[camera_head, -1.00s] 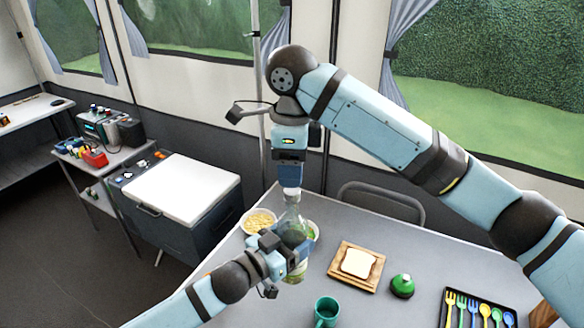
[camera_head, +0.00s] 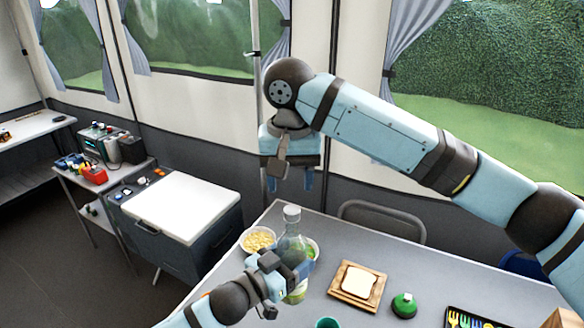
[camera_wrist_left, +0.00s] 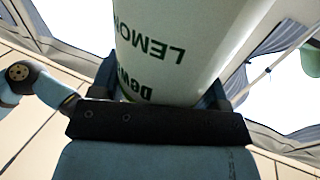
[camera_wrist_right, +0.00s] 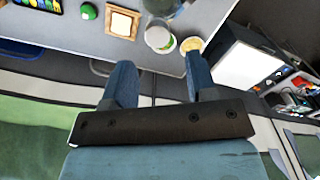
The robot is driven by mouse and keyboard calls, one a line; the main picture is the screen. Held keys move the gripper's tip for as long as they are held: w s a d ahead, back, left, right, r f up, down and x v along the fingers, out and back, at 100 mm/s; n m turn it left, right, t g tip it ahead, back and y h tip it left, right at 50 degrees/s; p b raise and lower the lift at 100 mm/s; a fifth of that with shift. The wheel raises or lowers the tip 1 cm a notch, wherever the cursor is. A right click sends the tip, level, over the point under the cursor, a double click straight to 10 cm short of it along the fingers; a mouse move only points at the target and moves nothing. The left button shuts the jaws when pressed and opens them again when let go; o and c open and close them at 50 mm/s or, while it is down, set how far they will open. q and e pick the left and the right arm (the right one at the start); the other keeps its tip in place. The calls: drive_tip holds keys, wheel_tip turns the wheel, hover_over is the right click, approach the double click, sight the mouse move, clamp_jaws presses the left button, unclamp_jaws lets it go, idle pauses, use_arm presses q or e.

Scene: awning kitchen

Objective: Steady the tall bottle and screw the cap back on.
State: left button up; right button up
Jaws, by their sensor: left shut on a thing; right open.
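My left gripper (camera_head: 290,276) is shut around the bottle's body. In the left wrist view the bottle's pale label (camera_wrist_left: 175,45) with dark green lettering fills the space between the fingers. My right gripper (camera_head: 290,180) is open and empty above the cap, clear of it. Its spread fingers also show in the right wrist view (camera_wrist_right: 160,85).

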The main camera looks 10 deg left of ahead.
sight(292, 210)
drive_tip(key=n, duration=0.6)
drive_tip(key=shift+r+n, duration=0.25)
drive_tip(key=shift+n, duration=0.15)
drive_tip(key=n, duration=0.4)
drive_tip(key=shift+r, duration=0.1)
drive_tip(key=n, duration=0.4)
drive_tip(key=shift+r, duration=0.15)
drive_tip(key=n, duration=0.4)
drive_tip(key=shift+r+n, duration=0.15)
drive_tip(key=shift+n, duration=0.25)
drive_tip(key=n, duration=0.4)
drive_tip(key=shift+d+r, duration=0.1)
drive_tip(key=n, duration=0.6)
drive_tip(key=shift+r, duration=0.2)
drive_tip(key=shift+f, duration=4)
drive_tip(key=shift+d, duration=0.1)
drive_tip(key=shift+c, duration=0.2)
